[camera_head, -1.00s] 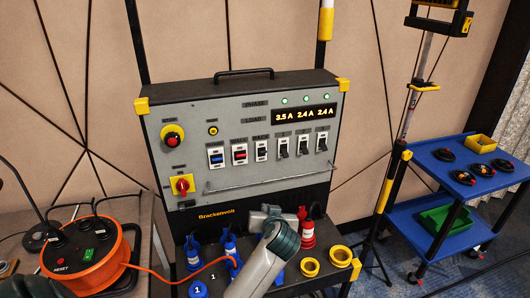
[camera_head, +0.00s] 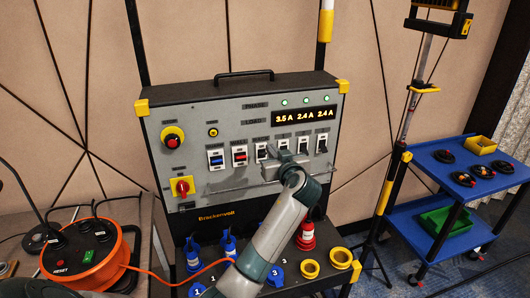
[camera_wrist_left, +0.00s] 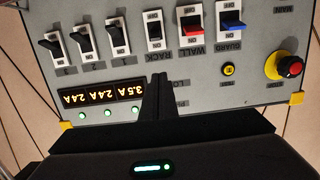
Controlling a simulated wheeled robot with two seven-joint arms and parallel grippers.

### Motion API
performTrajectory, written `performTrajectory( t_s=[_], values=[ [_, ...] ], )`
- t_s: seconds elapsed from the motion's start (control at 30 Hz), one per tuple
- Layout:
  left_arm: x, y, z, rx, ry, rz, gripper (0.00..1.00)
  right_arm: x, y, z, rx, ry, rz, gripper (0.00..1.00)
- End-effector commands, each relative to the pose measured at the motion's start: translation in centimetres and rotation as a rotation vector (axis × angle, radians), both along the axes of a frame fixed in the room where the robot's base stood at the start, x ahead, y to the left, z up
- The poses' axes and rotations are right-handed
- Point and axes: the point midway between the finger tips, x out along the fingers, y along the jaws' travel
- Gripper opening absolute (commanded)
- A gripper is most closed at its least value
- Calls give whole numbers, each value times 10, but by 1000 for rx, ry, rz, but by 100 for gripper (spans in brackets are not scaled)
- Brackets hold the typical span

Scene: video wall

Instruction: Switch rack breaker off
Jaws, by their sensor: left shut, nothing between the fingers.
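The rack breaker (camera_head: 261,150) is a black lever on a white plate, third from the left on the grey panel of the power box. It also shows in the wrist view (camera_wrist_left: 153,31), where the panel appears upside down above the label RACK. I cannot clearly tell its lever position. My left gripper (camera_head: 276,152) is shut and empty, in front of the panel beside the rack breaker. In the wrist view its fingertips (camera_wrist_left: 159,77) overlap the panel just below the RACK label, apart from the lever in the picture. My right gripper is out of view.
A blue guard breaker (camera_head: 216,157) and red wall breaker (camera_head: 239,154) sit to the left. Several black numbered breakers (camera_head: 322,144) are to the right. A rail (camera_head: 225,187) runs below them. The display (camera_head: 304,116) reads 3.5, 2.4 and 2.4 A.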

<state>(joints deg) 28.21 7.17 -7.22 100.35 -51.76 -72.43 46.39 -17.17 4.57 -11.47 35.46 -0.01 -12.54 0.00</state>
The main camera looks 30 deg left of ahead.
Motion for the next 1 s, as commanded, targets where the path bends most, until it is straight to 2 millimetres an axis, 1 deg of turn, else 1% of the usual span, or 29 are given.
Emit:
performTrajectory(
  t_s=[0.17, 0.37, 0.47, 0.9, 0.97, 1.0],
  values=[
    [1, 1, 0, 1, 1, 0, 0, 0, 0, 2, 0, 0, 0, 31],
    [10, 11, 0, 2, 2, 0, 0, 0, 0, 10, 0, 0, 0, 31],
    [17, 21, -1, 3, 3, 1, 0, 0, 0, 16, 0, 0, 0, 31],
    [59, 69, -10, 2, 4, 0, 0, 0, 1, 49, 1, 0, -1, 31],
    [64, 76, -11, 1, 3, 2, 0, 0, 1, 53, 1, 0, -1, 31],
    [64, 75, -15, 1, 6, -2, 0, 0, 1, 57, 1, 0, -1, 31]
  ],
)
